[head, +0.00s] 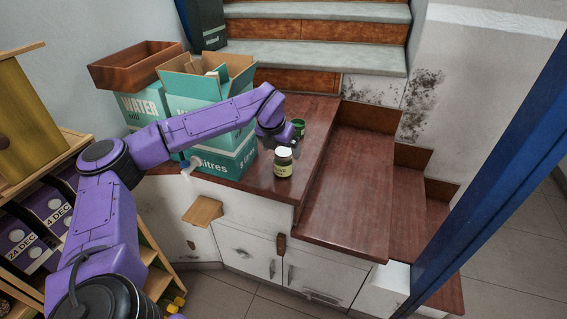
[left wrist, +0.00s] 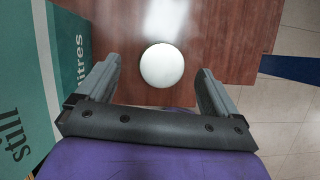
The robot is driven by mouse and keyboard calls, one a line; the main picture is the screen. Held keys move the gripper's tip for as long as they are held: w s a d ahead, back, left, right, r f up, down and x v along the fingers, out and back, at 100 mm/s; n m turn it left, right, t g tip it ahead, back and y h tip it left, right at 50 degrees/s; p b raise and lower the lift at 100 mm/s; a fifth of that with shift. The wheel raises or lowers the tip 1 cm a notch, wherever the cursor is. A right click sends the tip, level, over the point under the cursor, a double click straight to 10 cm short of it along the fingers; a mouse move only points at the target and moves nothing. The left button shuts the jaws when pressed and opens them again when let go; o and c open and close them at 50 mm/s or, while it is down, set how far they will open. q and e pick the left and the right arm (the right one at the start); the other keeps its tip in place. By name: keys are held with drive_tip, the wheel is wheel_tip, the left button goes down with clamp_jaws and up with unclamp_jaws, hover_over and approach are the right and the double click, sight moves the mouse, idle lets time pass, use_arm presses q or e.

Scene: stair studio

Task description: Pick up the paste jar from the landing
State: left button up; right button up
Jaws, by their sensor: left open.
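My left gripper (left wrist: 158,75) is open and empty, with one finger on either side of the lid's line. In the head view the left gripper (head: 277,135) is just above and behind the jar, partly hidden by my wrist. My right gripper is not seen.
Teal water cartons (head: 215,145) stand close on the left of the jar, also in the left wrist view (left wrist: 62,60). A green can (head: 298,128) stands behind it. Wooden steps (head: 345,190) drop to the right. A blue post (head: 490,175) crosses the right side.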

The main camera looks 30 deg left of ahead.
sight(283, 151)
use_arm(q)
drive_tip(key=x, duration=0.5)
drive_tip(key=shift+w+f+p, duration=0.1)
drive_tip(key=shift+f+p, duration=0.05)
drive_tip(key=shift+p, duration=0.15)
drive_tip(key=shift+d, duration=0.1)
drive_tip(key=c, duration=1.3)
drive_tip(key=shift+c, duration=0.2)
